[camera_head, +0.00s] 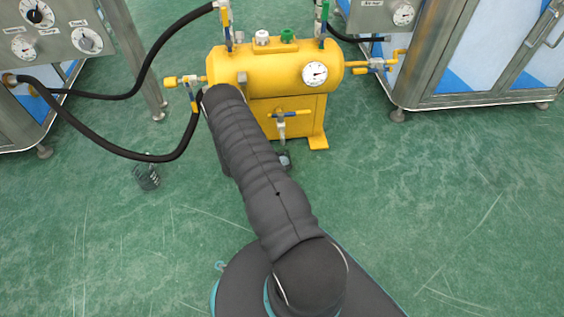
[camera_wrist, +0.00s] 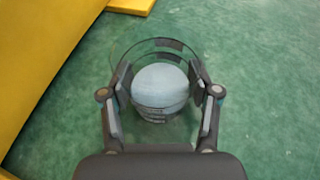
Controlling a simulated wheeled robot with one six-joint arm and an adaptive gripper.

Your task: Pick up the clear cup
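A clear cup (camera_wrist: 153,44) with a thin see-through wall and dark marks stands between the two fingers of my gripper (camera_wrist: 160,82) in the wrist view. The finger pads are apart, one on each side of the cup, very close to its wall. I cannot tell whether they press on it. A pale blue-grey rounded shape (camera_wrist: 160,86) shows inside or through the cup. In the head view my arm hides most of the gripper and this cup. Another clear, dark-marked cup-like thing (camera_head: 146,176) is on the floor at the left.
A yellow tank (camera_head: 265,70) with a gauge and valves stands just beyond my gripper. Black hoses (camera_head: 130,153) loop at the left. Metal cabinets stand at left and right. The green floor (camera_head: 440,190) is clear at the right.

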